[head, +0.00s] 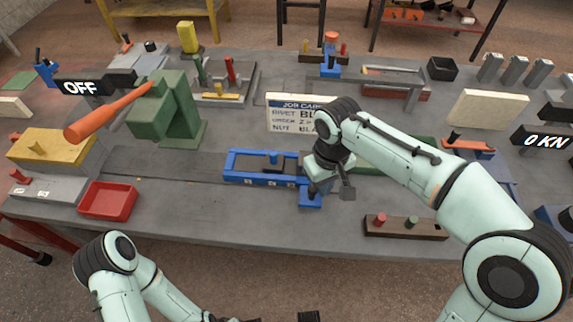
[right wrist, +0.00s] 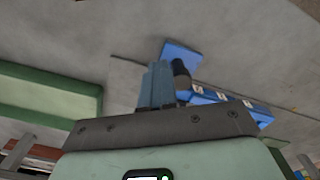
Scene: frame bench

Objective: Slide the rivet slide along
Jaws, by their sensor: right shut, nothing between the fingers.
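The rivet slide is a long blue frame (head: 262,180) lying on the grey bench, with pale label squares along its front edge. A dark block with a small blue knob (head: 273,157) sits inside it. My right gripper (head: 330,192) is at the right end of the frame, over or beside a blue end piece (head: 309,200); contact is unclear. In the right wrist view, its fingers (right wrist: 156,84) are together and empty, close to a dark round knob (right wrist: 181,75) and the blue part (right wrist: 180,54). My left arm is at the bottom left; its gripper is largely cut off.
A job card (head: 300,115) stands behind the slide. A green press (head: 165,112) with an orange handle is at left, above a red tray (head: 107,201). A brown peg block (head: 405,227) lies to the right. Bench between tray and slide is mostly clear.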

